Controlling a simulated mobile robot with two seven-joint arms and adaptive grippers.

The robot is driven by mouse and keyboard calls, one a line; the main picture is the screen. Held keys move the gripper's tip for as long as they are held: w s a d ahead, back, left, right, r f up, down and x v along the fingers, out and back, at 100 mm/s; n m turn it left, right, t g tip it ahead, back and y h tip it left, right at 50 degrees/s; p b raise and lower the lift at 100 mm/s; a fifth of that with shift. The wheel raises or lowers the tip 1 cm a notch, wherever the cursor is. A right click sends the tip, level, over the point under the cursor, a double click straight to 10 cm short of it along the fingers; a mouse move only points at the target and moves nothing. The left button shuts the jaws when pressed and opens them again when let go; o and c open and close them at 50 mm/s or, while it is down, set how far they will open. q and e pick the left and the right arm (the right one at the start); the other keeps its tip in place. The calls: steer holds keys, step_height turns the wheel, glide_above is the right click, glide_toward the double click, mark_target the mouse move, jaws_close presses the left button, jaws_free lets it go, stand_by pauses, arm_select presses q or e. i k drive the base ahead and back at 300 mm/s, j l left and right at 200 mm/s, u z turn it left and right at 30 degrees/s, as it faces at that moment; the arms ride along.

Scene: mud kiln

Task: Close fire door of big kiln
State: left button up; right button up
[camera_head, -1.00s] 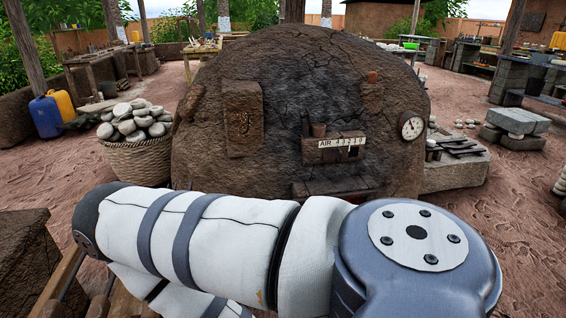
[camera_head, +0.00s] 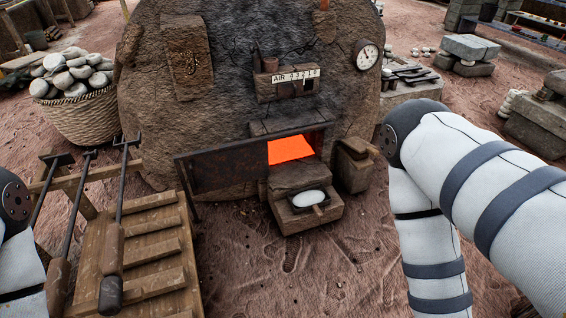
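The big kiln (camera_head: 225,120) is a dark cracked mud dome straight ahead. Its fire door (camera_head: 228,167) is a dark rusty metal panel low on the front, swung open toward the left. The fire opening (camera_head: 290,150) glows bright orange to the right of the door. A stone ledge (camera_head: 296,180) juts out below the opening. My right arm comes in from the right and my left arm shows at the left edge, both well apart from the door. Neither gripper is in the picture.
A wooden rack (camera_head: 152,245) with long-handled tools stands front left, close to the open door's free end. A white round piece in a small pan (camera_head: 308,199) sits on the ledge. A stone block (camera_head: 353,165) stands right of the opening. Bare ground lies in front.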

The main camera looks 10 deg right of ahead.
mark_target(219, 170)
steer(key=i+z, duration=0.75)
